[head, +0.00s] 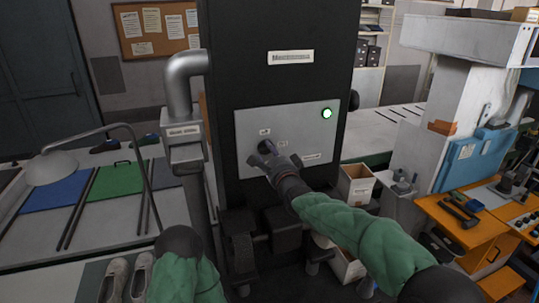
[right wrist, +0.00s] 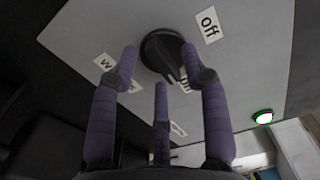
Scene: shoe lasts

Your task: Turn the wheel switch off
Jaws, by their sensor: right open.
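The dark wheel switch (right wrist: 163,55) sits on a light grey panel (head: 305,130) on the front of a black machine. In the right wrist view its raised ridge points down towards a partly hidden label (right wrist: 185,85). The "off" label (right wrist: 208,25) is to the upper right of the switch. My right gripper (head: 269,154) is open at the panel, its purple fingers (right wrist: 162,85) spread around the near side of the switch. I cannot tell whether they touch it. In the head view the gripper partly covers the switch (head: 266,146). My left gripper is out of view.
A lit green lamp (head: 327,113) is at the panel's upper right. A grey pipe (head: 187,80) stands left of the machine. An open box (head: 356,184) and an orange workbench (head: 470,225) with tools are to the right. A table with coloured mats (head: 115,179) is left.

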